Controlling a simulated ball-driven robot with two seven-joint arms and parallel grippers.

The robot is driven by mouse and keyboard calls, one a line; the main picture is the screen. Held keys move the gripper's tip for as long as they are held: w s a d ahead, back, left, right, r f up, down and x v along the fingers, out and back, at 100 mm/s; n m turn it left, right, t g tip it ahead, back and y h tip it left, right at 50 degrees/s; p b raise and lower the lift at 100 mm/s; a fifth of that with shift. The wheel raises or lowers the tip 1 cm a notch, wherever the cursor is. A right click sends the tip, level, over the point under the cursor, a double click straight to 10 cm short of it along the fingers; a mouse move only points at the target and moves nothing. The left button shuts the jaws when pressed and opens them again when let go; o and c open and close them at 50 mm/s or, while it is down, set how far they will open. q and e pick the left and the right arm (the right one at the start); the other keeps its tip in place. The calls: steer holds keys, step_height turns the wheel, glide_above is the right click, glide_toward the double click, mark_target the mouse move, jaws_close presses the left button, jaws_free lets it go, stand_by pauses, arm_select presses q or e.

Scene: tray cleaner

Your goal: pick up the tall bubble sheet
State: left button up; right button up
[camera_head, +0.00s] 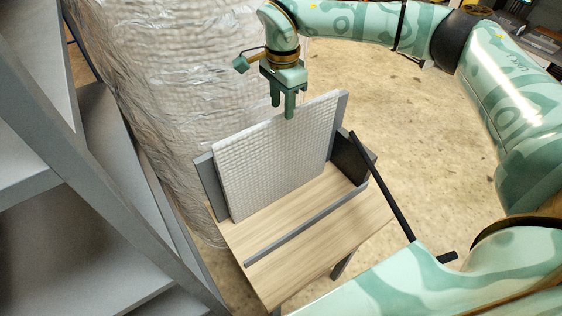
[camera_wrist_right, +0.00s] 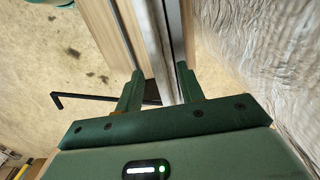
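The tall bubble sheet (camera_head: 275,160) is a white, bumpy panel standing on edge against a grey back panel (camera_head: 343,105) on a small wooden-topped table (camera_head: 320,220). My right gripper (camera_head: 282,108) points down at the sheet's top edge. In the right wrist view its two fingers (camera_wrist_right: 158,90) are apart, with the sheet's pale edge (camera_wrist_right: 153,40) and the grey panel (camera_wrist_right: 174,35) in the gap between them. I see no finger closed on the sheet. How far the fingertips reach below the edge is unclear. My left gripper is not in view.
A large roll of clear bubble wrap (camera_head: 160,90) stands behind and left of the table. Grey shelving (camera_head: 50,215) fills the left side. A grey strip (camera_head: 305,222) crosses the tabletop. A black rod (camera_head: 385,190) slants beside the table. Floor (camera_head: 400,130) is open to the right.

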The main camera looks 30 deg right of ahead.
mark_target(282, 114)
steer(key=f, duration=0.4)
steer(key=shift+s+a+f, duration=0.2)
steer(key=shift+s+f, duration=0.05)
steer(key=shift+f, duration=0.5)
jaws_close()
steer(key=shift+r, duration=0.1)
